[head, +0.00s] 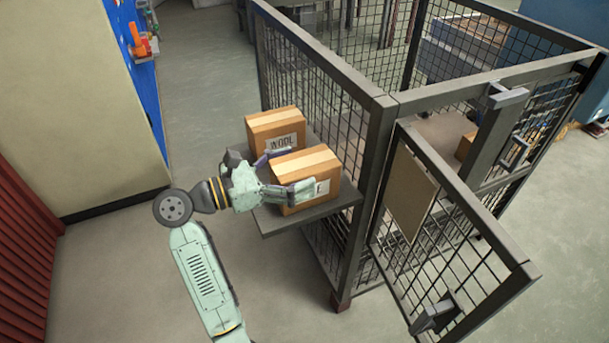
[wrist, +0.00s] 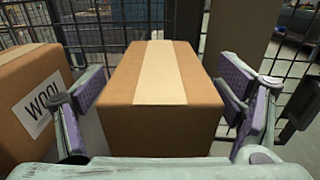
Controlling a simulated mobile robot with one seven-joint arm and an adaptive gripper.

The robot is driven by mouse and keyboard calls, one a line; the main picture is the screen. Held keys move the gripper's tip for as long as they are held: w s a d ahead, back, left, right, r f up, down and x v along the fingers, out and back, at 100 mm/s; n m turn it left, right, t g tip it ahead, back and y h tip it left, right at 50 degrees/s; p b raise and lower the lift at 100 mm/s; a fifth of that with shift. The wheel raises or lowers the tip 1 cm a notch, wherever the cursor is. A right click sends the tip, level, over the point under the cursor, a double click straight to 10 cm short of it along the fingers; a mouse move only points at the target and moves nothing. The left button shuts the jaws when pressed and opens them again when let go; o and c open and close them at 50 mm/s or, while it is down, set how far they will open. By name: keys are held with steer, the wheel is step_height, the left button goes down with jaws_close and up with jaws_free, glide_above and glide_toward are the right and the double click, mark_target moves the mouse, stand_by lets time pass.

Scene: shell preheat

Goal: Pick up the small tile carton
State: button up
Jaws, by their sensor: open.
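A brown cardboard carton (head: 303,170) with a pale tape strip sits on a grey shelf outside the mesh cage. In the wrist view the same carton (wrist: 160,95) stands centred between my gripper's fingers. My gripper (head: 285,172) is open around it, one finger on each side. In the wrist view the purple-padded fingers of my gripper (wrist: 165,105) appear clear of the sides. The label on this carton is mostly hidden by a finger, so I cannot read it.
A second carton (head: 272,125), labelled "WOOL", stands beside it on the shelf (head: 345,200), close to my left finger in the wrist view (wrist: 25,105). The mesh cage (head: 340,110) rises right behind the shelf. Its gate (head: 470,235) stands at the right. Floor is open at the left.

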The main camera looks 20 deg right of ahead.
steer(key=shift+c, duration=0.2)
steer(key=c, duration=1.4)
steer(key=shift+r, duration=0.1)
